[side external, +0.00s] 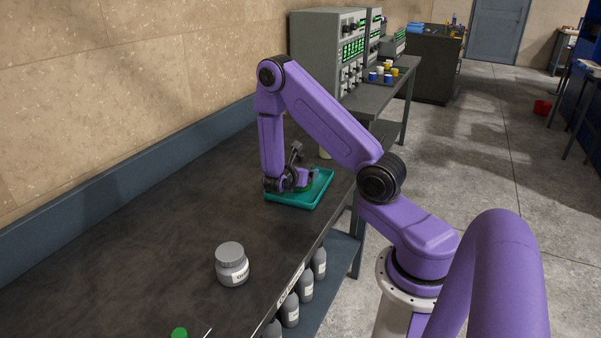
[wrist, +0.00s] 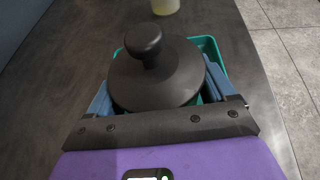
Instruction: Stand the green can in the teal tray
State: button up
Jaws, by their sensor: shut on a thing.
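The teal tray (side external: 290,201) lies flat on the dark bench near its right edge. Its rim (wrist: 221,55) also shows in the wrist view behind the held thing. My gripper (side external: 290,184) is low over the tray and shut on the green can. The can's dark round top with a knob (wrist: 157,80) fills the space between the fingers in the wrist view. A little green (side external: 305,188) shows beside the fingers in the side view. My gripper hides most of the can's body and base, so I cannot tell whether it touches the tray floor.
A grey labelled jar (side external: 231,265) stands on the bench in front of the tray. A green-topped thing (side external: 180,333) is cut off at the bottom edge. A pale yellowish container (wrist: 165,6) stands beyond the tray. Grey bottles (side external: 305,288) stand on the shelf below. The bench left of the tray is clear.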

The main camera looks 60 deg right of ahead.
jog(key=shift+f, duration=0.2)
jog(key=o, duration=1.1)
jog(key=shift+c, duration=0.2)
jog(key=shift+r, duration=0.1)
jog(key=shift+a+r, duration=0.15)
jog(key=shift+a, duration=0.05)
jog(key=s+a+r+m+y, duration=0.15)
jog(key=a+r, duration=0.25)
jog(key=a, duration=0.4)
jog(key=s+a+r+m+y, duration=0.1)
jog(key=s+a+r+m, duration=0.2)
jog(key=a, duration=0.5)
jog(key=s+a+r+m+y, duration=0.1)
jog(key=s+a+r+y, duration=0.2)
jog(key=s+a+y, duration=0.2)
jog(key=s+a+r+m+g+y, duration=0.1)
jog(key=s+a+r+y, duration=0.2)
jog(key=s+a, duration=0.9)
jog(key=s+y, duration=0.1)
jog(key=y, duration=0.2)
jog(key=shift+s+r, duration=0.15)
jog(key=shift+s, duration=0.15)
